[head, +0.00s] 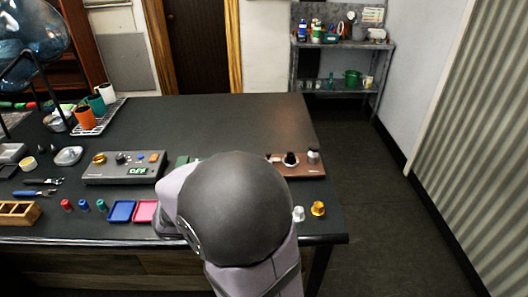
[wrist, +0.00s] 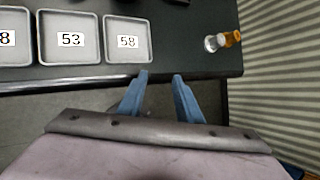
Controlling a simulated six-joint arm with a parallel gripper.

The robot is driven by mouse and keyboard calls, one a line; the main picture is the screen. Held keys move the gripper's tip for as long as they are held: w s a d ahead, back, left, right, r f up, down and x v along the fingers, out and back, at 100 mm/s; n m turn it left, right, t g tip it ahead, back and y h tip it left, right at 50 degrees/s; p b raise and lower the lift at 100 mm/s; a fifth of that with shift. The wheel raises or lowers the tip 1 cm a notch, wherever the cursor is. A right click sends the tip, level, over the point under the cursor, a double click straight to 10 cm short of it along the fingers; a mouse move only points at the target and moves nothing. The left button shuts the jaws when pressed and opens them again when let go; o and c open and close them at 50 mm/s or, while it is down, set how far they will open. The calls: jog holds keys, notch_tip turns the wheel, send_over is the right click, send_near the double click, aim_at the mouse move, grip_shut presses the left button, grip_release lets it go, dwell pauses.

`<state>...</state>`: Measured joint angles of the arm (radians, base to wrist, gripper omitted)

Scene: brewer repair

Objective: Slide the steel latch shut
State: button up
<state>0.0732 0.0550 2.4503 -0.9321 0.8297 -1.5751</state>
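I cannot make out a steel latch in either view. In the head view my own arm covers the middle front of the table, so whatever lies behind it is hidden. In the wrist view my gripper (wrist: 160,76) shows two blue fingers spread apart with nothing between them. In the head view the gripper is hidden behind my arm. A brown board (head: 310,171) with several small metal and black fittings stands partly visible to the right of my arm.
A clear knob (head: 298,214) and a gold knob (head: 318,208) sit near the right corner. The table's back middle (head: 200,120) is clear.

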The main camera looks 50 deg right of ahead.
jog(key=w+d+r+n, duration=0.1)
jog(key=w+d+r+n+h, duration=0.1)
jog(key=n, duration=0.1)
jog(key=shift+w+d+r+n+p, duration=0.1)
jog(key=shift+d+n+p, duration=0.2)
jog(key=shift+d+p, duration=0.1)
jog(key=w+d+m, duration=0.1)
jog(key=w+d, duration=0.1)
jog(key=w+d+r+m+h+p, duration=0.1)
jog(key=w+d+m, duration=0.1)
jog(key=d, duration=0.1)
jog(key=w+d+r+m+h, duration=0.1)
jog(key=w+d, duration=0.1)
jog(key=w, duration=0.1)
jog(key=shift+d+m, duration=0.25)
jog(key=shift+m, duration=0.15)
jog(key=w+d+m+h+p, duration=0.2)
jog(key=w+d+m, duration=0.4)
jog(key=d, duration=0.3)
jog(key=shift+w+d+h, duration=0.2)
jog(key=shift+d+h, duration=0.2)
jog(key=shift+h, duration=0.3)
jog(key=shift+d+r, duration=0.1)
jog(key=shift+d, duration=0.05)
jog(key=shift+p+x, duration=1.5)
jog(key=shift+x, duration=2)
jog(key=shift+c, duration=0.4)
